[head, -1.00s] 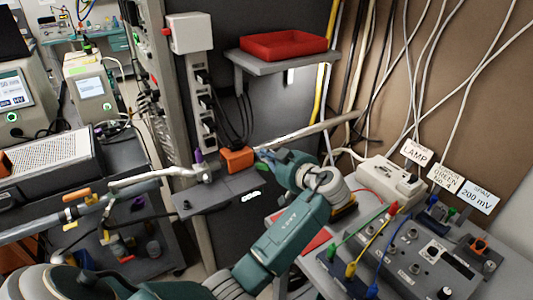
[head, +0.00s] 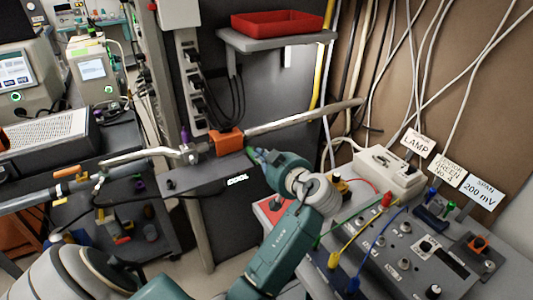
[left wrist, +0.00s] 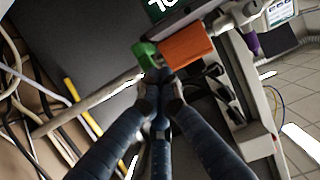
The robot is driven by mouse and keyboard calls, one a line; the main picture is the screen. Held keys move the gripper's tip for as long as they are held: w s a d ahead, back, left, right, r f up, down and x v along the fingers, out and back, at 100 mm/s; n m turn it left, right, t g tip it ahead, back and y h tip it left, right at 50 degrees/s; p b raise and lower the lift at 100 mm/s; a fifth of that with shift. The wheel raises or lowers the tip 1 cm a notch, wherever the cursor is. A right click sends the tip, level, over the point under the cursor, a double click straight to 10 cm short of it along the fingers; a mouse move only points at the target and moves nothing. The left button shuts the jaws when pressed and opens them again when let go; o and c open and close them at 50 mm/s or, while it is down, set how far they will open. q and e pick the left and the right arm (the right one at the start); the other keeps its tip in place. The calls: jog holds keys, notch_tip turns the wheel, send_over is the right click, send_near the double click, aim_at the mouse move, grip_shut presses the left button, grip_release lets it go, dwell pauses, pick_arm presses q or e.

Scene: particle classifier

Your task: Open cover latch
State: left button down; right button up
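An orange block (head: 226,143) sits on the pale horizontal tube, at the edge of the dark panel. It also shows in the left wrist view (left wrist: 187,47), with a small green piece (left wrist: 146,54) at its left end. I cannot tell which part is the latch itself. My left gripper (head: 254,156) is just right of the orange block. In the left wrist view its dark blue fingers (left wrist: 161,92) converge just below the green piece. Contact and the gap between the fingertips are unclear. My right gripper is not in view.
A grey shelf (head: 275,40) with a red tray (head: 277,22) hangs above. A pale tube (head: 303,118) runs right from the block. Loose cables hang along the right wall. A control box (head: 400,250) with coloured leads stands at lower right. A power strip (head: 196,88) is behind.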

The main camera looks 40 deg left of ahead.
pick_arm(q)
jog(key=v, duration=0.7)
jog(key=shift+s+d, duration=0.2)
jog(key=shift+d, duration=0.05)
dwell(0.3)
